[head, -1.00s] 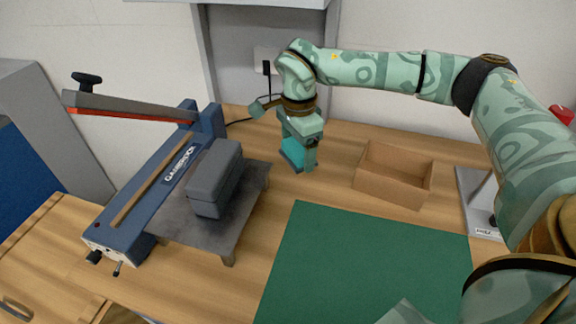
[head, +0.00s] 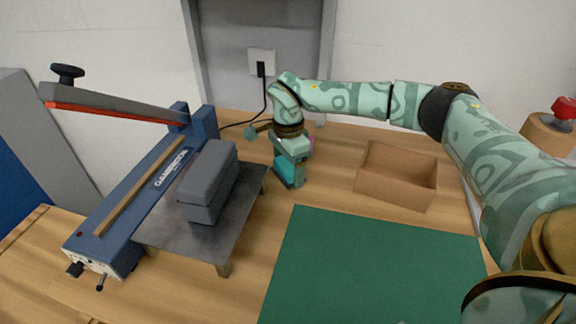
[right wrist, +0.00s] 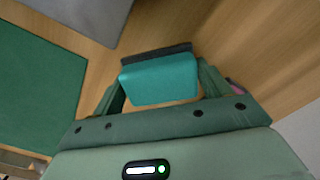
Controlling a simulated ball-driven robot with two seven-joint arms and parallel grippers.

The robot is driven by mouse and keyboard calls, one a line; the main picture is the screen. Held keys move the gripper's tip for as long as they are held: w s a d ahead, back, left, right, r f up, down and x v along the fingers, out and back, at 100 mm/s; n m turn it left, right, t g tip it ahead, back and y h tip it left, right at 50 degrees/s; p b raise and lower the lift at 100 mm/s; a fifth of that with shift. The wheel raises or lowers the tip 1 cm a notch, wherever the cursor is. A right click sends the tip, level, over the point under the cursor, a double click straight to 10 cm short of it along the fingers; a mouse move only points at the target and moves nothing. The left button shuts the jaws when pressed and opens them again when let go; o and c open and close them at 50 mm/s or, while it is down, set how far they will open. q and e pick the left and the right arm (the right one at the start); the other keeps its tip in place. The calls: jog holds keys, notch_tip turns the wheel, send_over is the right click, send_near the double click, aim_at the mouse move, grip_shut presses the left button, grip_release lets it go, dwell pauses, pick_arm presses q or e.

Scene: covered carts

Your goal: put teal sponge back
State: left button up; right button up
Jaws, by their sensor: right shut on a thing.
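The teal sponge (head: 286,171) is a small block with a dark grey layer along one side. My right gripper (head: 291,176) is shut on it, pointing down over the wooden bench between the sealer and the cardboard box. In the right wrist view the sponge (right wrist: 160,80) sits between the two fingers (right wrist: 158,88), its dark layer at the far edge. I cannot tell whether the sponge touches the bench. My left gripper is not in view.
A blue sealer (head: 125,215) with a raised arm and a grey block (head: 208,180) stands left. An open, empty-looking cardboard box (head: 392,190) and green mat (head: 375,265) lie right. A small pink thing (head: 312,143) is partly hidden behind my gripper. A red-topped button (head: 564,107) stands far right.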

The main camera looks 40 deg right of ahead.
aim_at(288, 164)
jog(key=o, duration=1)
jog(key=shift+c, duration=0.2)
notch_tip(288, 164, up, 12)
jog(key=p, duration=0.4)
jog(key=shift+r, duration=0.1)
